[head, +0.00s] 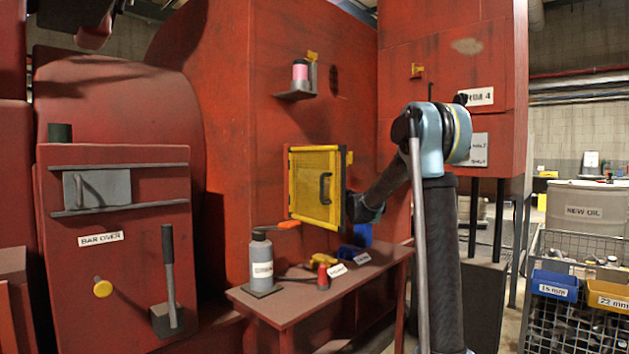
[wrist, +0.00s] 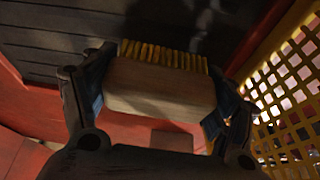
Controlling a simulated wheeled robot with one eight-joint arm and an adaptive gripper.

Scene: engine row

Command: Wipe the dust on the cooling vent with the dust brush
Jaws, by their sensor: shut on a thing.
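The dust brush (wrist: 160,92) has a pale wooden block and yellow bristles. In the wrist view it sits between the two fingers of my gripper (wrist: 165,86), which is shut on it. The bristles point up in the picture toward a dark slatted panel, the cooling vent (wrist: 50,32). I cannot tell whether they touch it. No dust is clear on the visible slats. In the head view the vent and brush are hidden; my arm reaches behind a yellow mesh guard door (head: 314,187), which also shows at the right in the wrist view (wrist: 290,88).
A small red table (head: 300,310) below holds a grey bottle (head: 262,262), a red can (head: 323,277), a yellow tool (head: 322,260) and a blue bin (head: 355,250). A pink-labelled jar (head: 300,75) sits on a wall shelf. A wire cage (head: 570,325) stands at right.

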